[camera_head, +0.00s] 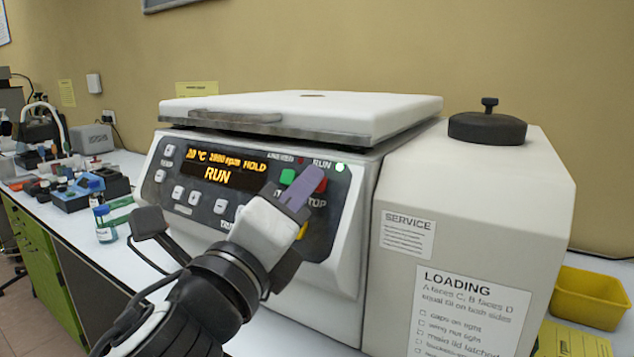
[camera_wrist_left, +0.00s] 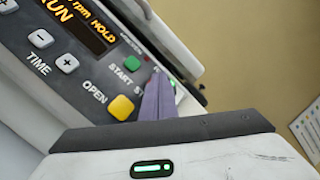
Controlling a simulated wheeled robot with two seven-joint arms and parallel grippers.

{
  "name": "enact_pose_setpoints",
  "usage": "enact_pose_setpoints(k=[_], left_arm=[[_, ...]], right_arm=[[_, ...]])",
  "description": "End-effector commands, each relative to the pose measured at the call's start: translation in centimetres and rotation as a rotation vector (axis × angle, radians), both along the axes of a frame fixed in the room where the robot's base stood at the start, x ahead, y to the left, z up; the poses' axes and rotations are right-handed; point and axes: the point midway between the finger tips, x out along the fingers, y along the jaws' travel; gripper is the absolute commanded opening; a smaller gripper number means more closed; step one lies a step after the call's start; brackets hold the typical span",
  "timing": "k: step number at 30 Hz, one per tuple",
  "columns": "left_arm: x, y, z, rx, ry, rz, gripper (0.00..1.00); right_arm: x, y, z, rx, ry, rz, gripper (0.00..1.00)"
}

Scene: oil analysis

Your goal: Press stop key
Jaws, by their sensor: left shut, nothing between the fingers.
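The centrifuge's control panel (camera_head: 168,174) carries an orange display (camera_head: 222,167) reading RUN and HOLD. The red stop key (camera_head: 321,185) shows at the right edge of my left gripper's fingers, partly covered by them. The green start key (camera_head: 287,176) is just left of it. My left gripper (camera_head: 302,184) is shut and empty, its purple-grey fingertips in front of the stop key; I cannot tell if they touch it. In the left wrist view the fingers (camera_wrist_left: 157,101) hide the stop key, beside the green start key (camera_wrist_left: 132,63). My right gripper is out of view.
The yellow open key (camera_wrist_left: 122,107) lies just below the fingers. The white centrifuge lid (camera_head: 310,108) is down. A black knobbed cap (camera_head: 487,125) sits on the housing at right. A yellow bin (camera_head: 590,297) stands far right. A blue-capped bottle (camera_head: 105,225) stands on the bench at left.

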Motion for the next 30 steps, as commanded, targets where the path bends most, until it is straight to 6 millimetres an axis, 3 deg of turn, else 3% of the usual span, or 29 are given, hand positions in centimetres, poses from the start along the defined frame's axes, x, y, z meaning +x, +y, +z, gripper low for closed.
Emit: enact_pose_setpoints(k=[30], left_arm=[[-1.0, 0.8, 0.7, 0.001, 0.002, 0.001, 0.00]], right_arm=[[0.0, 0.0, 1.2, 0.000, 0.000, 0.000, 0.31]])
